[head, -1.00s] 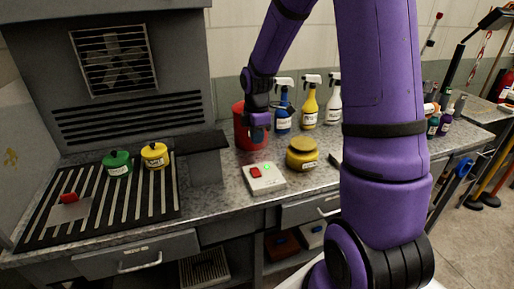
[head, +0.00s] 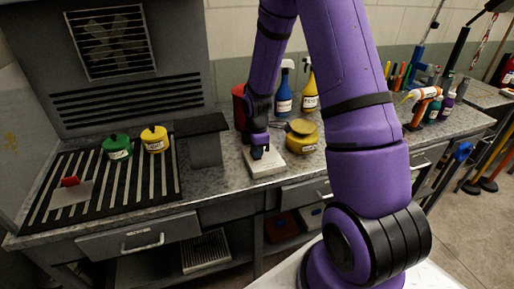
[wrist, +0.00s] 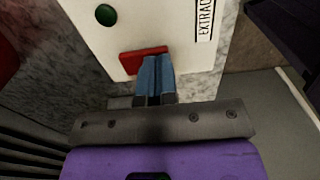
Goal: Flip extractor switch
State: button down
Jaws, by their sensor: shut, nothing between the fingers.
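The extractor switch box is a pale box (head: 266,166) on the counter, left of the yellow tub. In the wrist view the box (wrist: 185,30) shows a red rocker switch (wrist: 143,53), a green round lamp (wrist: 105,14) and a label reading "EXTRAC" (wrist: 205,19). My gripper (head: 260,152) is over the box, pointing down, and hides the switch in the head view. In the wrist view the blue fingertips (wrist: 155,63) are together, empty, at the edge of the red switch. They look in contact or very close; I cannot tell which.
A yellow tub (head: 302,136) stands close to the right of the box. A red can (head: 239,105) and spray bottles (head: 284,90) stand behind. The extractor hood with its fan grille (head: 110,40) and a slatted grate (head: 85,208) with small pots are at left.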

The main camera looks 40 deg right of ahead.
jog(key=shift+s+f, duration=0.1)
jog(key=shift+f, duration=0.05)
dwell(0.3)
jog(key=shift+w+d+r, duration=0.2)
jog(key=shift+w+r, duration=0.15)
jog(key=shift+w, duration=0.4)
jog(key=shift+r, duration=0.1)
